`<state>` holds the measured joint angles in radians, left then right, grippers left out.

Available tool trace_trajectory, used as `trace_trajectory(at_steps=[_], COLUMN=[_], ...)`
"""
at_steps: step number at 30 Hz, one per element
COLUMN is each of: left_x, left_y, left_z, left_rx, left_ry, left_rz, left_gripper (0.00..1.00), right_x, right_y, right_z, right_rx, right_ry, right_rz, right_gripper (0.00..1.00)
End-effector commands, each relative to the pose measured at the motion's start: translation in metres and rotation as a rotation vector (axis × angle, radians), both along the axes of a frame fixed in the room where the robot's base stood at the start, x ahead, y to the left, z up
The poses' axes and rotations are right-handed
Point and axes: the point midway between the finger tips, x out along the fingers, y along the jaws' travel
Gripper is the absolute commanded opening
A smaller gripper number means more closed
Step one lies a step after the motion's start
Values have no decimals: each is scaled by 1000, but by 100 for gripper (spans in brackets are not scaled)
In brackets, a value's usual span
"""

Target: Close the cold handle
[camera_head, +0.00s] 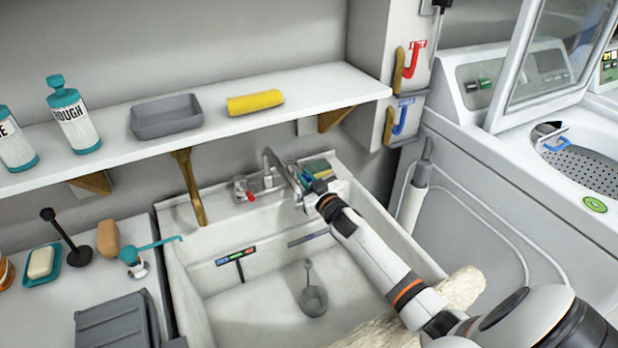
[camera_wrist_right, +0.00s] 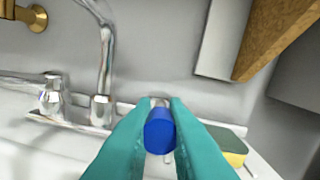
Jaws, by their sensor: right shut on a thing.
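The cold handle (camera_wrist_right: 160,132) is a blue knob in the right wrist view. The two teal fingers of my right gripper (camera_wrist_right: 160,104) are shut on it, one on each side. In the head view my right gripper (camera_head: 308,180) is at the right side of the faucet, and my wrist hides much of it. The chrome faucet (camera_head: 268,180) rises at the back of the sink; its spout (camera_wrist_right: 106,55) is left of the handle in the wrist view. A red-tipped handle (camera_head: 250,197) is at the faucet's left. My left gripper is not in view.
The white sink (camera_head: 190,268) lies below, with a dark strainer (camera_head: 314,300) in it. A sponge (camera_wrist_right: 232,152) sits right of my fingers. A shelf (camera_head: 345,82) with a tray and bottles runs above. My right arm crosses the sink's right side.

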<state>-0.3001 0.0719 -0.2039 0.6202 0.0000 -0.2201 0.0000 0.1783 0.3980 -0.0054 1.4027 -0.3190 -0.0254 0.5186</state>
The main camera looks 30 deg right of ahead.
Motion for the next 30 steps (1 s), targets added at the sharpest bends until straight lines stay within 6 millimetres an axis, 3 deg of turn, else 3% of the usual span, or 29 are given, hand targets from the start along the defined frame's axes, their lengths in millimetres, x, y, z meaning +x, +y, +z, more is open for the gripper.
trace_trajectory(at_steps=[12, 13, 17, 26, 30], left_x=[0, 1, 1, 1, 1], left_y=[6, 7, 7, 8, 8], left_z=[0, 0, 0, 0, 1], left_rx=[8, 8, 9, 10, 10], left_ry=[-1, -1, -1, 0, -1], left_rz=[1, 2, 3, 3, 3], left_gripper=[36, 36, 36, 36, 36], right_x=[0, 0, 0, -2, -16], right_y=[2, 2, 2, 2, 4], right_z=[2, 2, 2, 0, 0], right_rx=[-1, -1, 0, 0, 0], right_ry=[-1, -1, -1, 1, 2], right_rz=[-24, -24, -24, -24, -24], right_gripper=[0, 16, 34, 34, 34])
